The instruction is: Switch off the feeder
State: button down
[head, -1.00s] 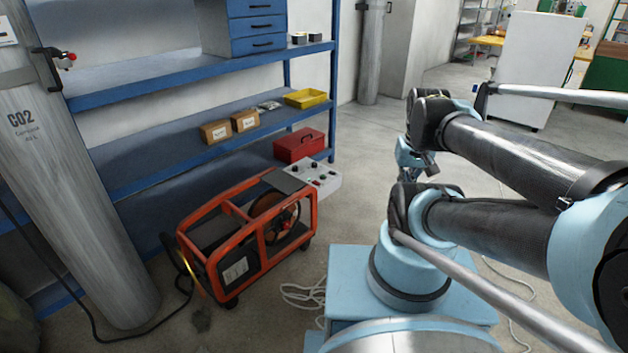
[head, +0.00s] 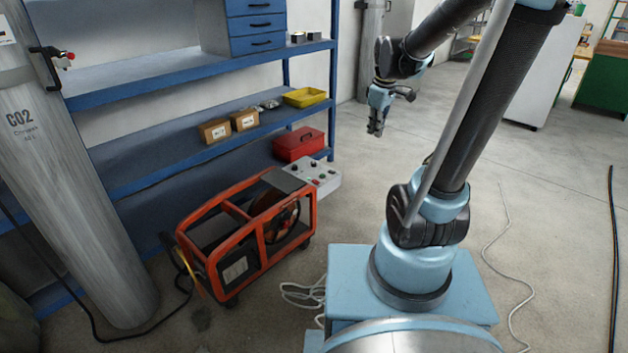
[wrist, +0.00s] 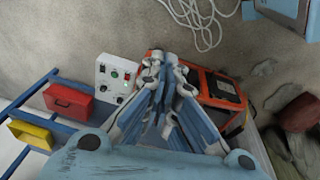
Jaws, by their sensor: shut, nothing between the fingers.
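The feeder (head: 235,246) is an orange-framed machine on the floor with a reel inside. Its grey control box (head: 320,176) sits at the far right end and carries several knobs and buttons. In the wrist view the control box (wrist: 117,77) shows a red button (wrist: 127,75), a green one (wrist: 115,74) and dark knobs, left of my fingers. My gripper (head: 375,131) is shut and empty, raised in the air right of the control box and apart from it. In the wrist view my gripper (wrist: 166,62) covers part of the orange frame (wrist: 215,88).
A blue shelf rack (head: 190,150) stands behind the feeder, with a red toolbox (head: 299,145) and yellow bin (head: 305,97). A CO2 cylinder (head: 75,200) stands at left. Loose cables (head: 300,293) lie on the floor. Floor to the right is mostly clear.

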jog(key=w+a+f+n, duration=0.3)
jog(key=w+a+n, duration=0.2)
jog(key=w, duration=0.6)
jog(key=w+a+f+n, duration=0.6)
jog(key=w+a+f, duration=0.2)
jog(key=f, duration=0.4)
jog(key=w+a+f+n+g, duration=0.1)
jog(key=w+a+f+n, duration=0.5)
jog(key=w+a+f, duration=0.2)
notch_tip(320, 180, down, 4)
jog(key=shift+w+r+y, duration=0.1)
jog(key=shift+w+y, duration=0.3)
jog(key=shift+w, duration=0.75)
jog(key=f, duration=0.4)
jog(key=a+f, duration=0.1)
jog(key=f, duration=0.4)
jog(key=w+f, duration=0.1)
jog(key=f, duration=0.4)
jog(key=shift+a, duration=0.2)
jog(key=shift+r, duration=0.1)
